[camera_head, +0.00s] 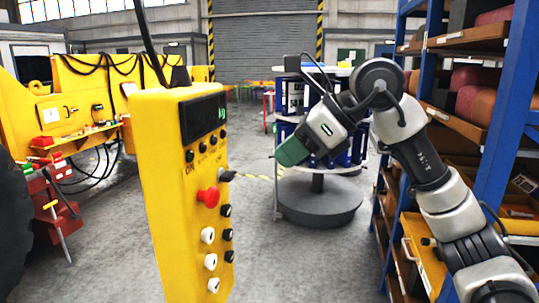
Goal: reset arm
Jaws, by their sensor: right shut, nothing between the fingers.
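My right arm comes in from the lower right and bends over at the top. Its gripper (288,153) points down and to the left, with a green tip, and is shut with nothing held. It hangs in the air in front of a round stand (318,203) with blue containers, to the right of a yellow control box (165,190), and touches neither as far as I can see. My left gripper does not show.
The yellow control box has a red button (208,196), several knobs and a dark display (203,118). A blue rack (503,110) with loaded wooden shelves stands close on the right. Yellow machinery (85,85) is on the left. Grey floor (300,265) is open between them.

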